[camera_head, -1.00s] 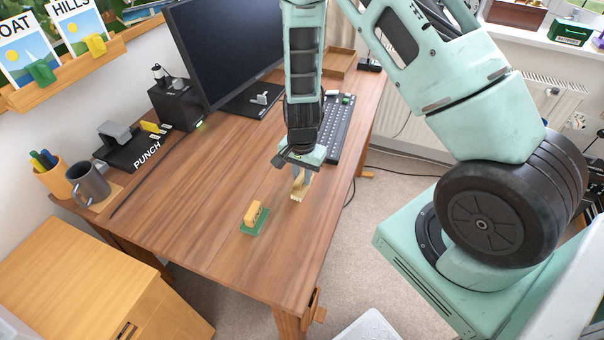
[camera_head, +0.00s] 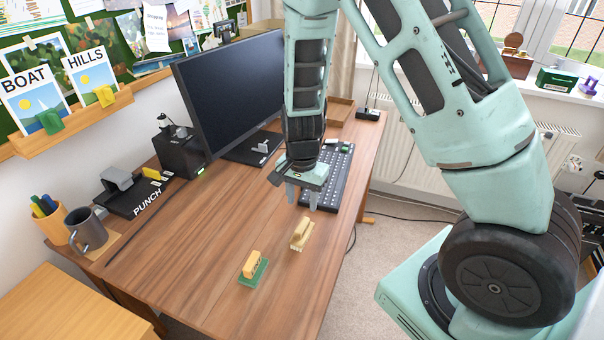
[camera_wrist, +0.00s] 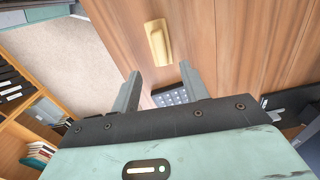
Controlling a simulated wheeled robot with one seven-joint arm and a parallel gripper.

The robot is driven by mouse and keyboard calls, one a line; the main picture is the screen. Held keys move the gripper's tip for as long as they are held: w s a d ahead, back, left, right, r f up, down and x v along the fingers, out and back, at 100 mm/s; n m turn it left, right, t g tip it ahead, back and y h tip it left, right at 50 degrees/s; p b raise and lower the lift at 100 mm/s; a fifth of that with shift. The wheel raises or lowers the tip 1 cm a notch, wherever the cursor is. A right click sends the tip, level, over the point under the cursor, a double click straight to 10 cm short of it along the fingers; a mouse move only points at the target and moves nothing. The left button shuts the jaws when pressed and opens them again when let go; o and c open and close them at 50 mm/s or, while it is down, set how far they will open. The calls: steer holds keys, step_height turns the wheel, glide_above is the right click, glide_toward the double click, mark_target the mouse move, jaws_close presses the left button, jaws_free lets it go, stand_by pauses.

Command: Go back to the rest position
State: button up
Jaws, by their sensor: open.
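My gripper (camera_head: 304,198) is open and empty above the wooden desk in the head view, near the front end of the keyboard. Its two fingers (camera_wrist: 160,95) also show in the wrist view, apart and with nothing between them. A pale yellow block-like piece (camera_head: 301,233) lies on the desk, a little nearer the front than the gripper and apart from it. It also shows in the wrist view (camera_wrist: 158,43), beyond the fingertips. A second yellow piece on a green base (camera_head: 252,268) stands to its left, nearer the desk's front edge.
The desk (camera_head: 200,280) is clear around the two pieces. A monitor (camera_head: 235,85), a keyboard (camera_head: 338,175) and a wooden tray (camera_head: 340,112) stand behind. A black punch (camera_head: 130,190), a grey mug (camera_head: 88,232) and a pen cup (camera_head: 52,222) line the left side.

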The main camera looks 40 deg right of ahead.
step_height(320, 180, up, 8)
steer(key=shift+f, duration=0.15)
steer(key=s+a+r+n+y, duration=0.1)
steer(key=s+a+r+n, duration=0.2)
steer(key=s+a+n, duration=0.3)
steer(key=s+a+r+n+y, duration=0.1)
steer(key=s+a+r+n, duration=0.3)
steer(key=a, duration=0.4)
steer(key=s+a+r+n, duration=0.1)
steer(key=s+a+n, duration=0.1)
steer(key=s+n, duration=0.3)
steer(key=s+a+r+n+h, duration=0.1)
steer(key=s+a+r+n, duration=0.1)
steer(key=s+n, duration=0.3)
steer(key=shift+s+a, duration=0.25)
steer(key=shift+s, duration=0.65)
